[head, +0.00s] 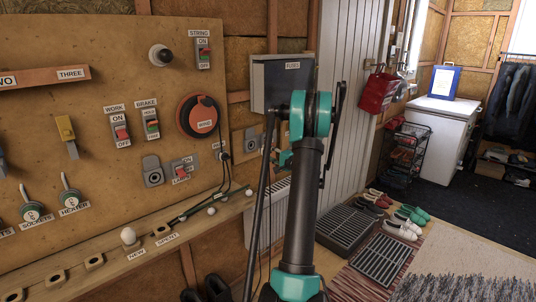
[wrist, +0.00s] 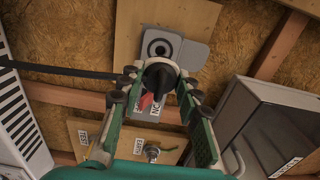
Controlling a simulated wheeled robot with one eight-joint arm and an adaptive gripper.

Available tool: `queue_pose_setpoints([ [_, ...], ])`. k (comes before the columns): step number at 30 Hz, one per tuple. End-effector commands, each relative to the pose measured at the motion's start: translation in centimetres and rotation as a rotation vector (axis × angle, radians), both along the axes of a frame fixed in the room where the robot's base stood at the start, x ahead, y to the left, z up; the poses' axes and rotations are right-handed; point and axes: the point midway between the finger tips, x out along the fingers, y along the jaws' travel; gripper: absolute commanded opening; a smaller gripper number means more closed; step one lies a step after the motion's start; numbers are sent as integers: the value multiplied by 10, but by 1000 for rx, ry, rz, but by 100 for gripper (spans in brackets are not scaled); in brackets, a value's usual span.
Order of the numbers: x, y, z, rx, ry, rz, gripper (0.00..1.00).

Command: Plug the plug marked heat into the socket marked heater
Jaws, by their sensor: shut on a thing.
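In the wrist view my gripper (wrist: 160,88) is shut on a black plug (wrist: 160,72), held between the two green fingers. No marking can be read on the plug. Just beyond it is a grey socket plate (wrist: 160,42) with a round outlet on a wooden board. The plug overlaps the plate's lower part, and I cannot tell whether they touch. A red switch (wrist: 147,101) and a partly visible upside-down label sit below the plug. In the head view my gripper (head: 284,160) is mostly hidden behind my arm, near a grey socket (head: 251,141). No heater marking is readable on this socket.
A grey fuse box (head: 281,80) hangs above the socket board; it also shows at the right in the wrist view (wrist: 275,125). A white radiator (head: 268,212) stands below. A dark cable (wrist: 70,70) crosses the wrist view's left side. A wooden shelf (head: 110,250) runs below the large panel.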

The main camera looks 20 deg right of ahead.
Motion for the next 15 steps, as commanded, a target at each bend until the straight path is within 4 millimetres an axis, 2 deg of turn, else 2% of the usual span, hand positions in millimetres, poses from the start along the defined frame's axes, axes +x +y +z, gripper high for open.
queue_pose_setpoints([
  [15, 38, 14, 0, 0, 0, 1, 0],
])
